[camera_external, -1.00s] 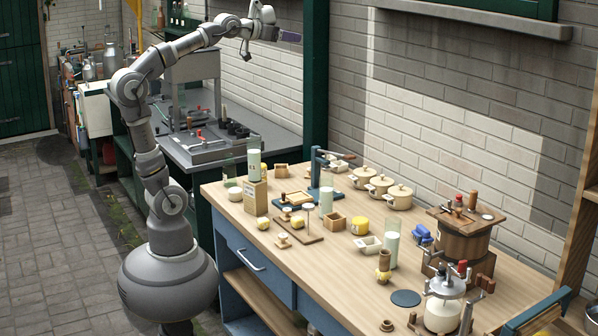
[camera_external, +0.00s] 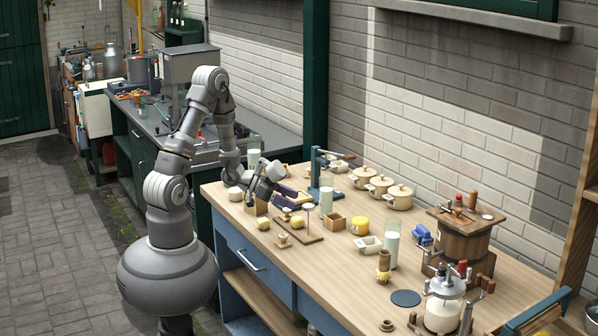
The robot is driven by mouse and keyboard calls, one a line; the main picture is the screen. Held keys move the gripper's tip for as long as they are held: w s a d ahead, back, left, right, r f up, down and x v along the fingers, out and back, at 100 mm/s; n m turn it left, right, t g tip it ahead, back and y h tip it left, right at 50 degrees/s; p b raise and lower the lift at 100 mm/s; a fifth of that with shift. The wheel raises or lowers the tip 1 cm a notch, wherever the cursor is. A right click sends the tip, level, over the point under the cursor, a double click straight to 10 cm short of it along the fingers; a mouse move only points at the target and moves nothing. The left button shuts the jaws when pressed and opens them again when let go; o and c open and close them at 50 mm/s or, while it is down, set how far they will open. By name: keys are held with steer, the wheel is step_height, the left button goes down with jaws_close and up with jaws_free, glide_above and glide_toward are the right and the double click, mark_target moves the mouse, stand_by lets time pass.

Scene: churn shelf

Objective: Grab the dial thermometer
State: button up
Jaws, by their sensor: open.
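My gripper (camera_external: 290,197) is low over the far left part of the wooden workbench, open, with nothing seen between its jaws. It is beside and partly in front of a small cardboard-coloured box (camera_external: 256,207) and the blue-based press. A small item with a pale round top on a thin stem (camera_external: 309,208) stands at the wooden board, just right of my gripper. It may be the dial thermometer, but it is too small to tell. No clear dial face shows elsewhere. My arm and gripper hide some of the small things at that end.
Lidded cream pots (camera_external: 399,197) and a wooden churn (camera_external: 460,238) stand further right. The bench's front strip (camera_external: 330,275) is clear.

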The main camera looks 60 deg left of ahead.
mark_target(307, 205)
steer(key=b+x, duration=0.2)
steer(key=x, duration=0.5)
steer(key=shift+w+d+f+b, duration=0.1)
steer(key=shift+w+d+b, duration=0.1)
steer(key=shift+w+b, duration=0.15)
steer(key=shift+s, duration=0.1)
steer(key=c, duration=1)
